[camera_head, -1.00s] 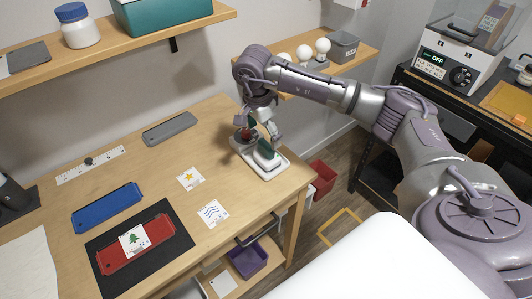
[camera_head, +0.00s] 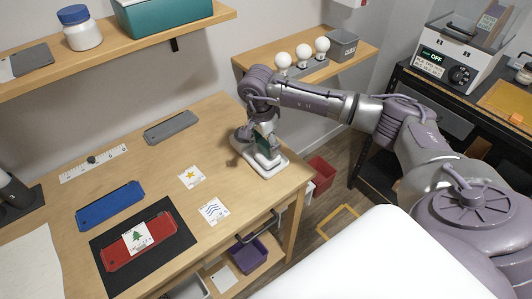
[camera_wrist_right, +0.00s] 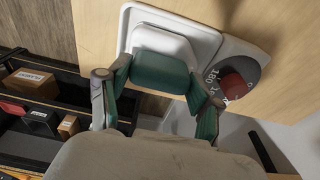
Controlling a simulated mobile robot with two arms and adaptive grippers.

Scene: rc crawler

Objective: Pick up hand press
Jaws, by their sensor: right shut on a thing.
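The hand press (camera_head: 263,143), green on top with a white lower part, stands on a white tray (camera_head: 271,170) at the right end of the wooden table. My right gripper (camera_head: 262,132) comes down over it and hides part of it. In the right wrist view the green part of the hand press (camera_wrist_right: 160,72) lies between the two fingers of my right gripper (camera_wrist_right: 158,84), which is shut on it. The press appears still at the tray; I cannot tell whether it has lifted. My left gripper is not in view.
A dial with a red knob (camera_wrist_right: 233,86) sits beside the press on the tray. Star (camera_head: 192,177) and wave (camera_head: 213,210) cards, a grey plate (camera_head: 171,128), a blue plate (camera_head: 110,206) and a red plate (camera_head: 118,254) lie on the table. A shelf with bulbs (camera_head: 303,52) is behind my right arm.

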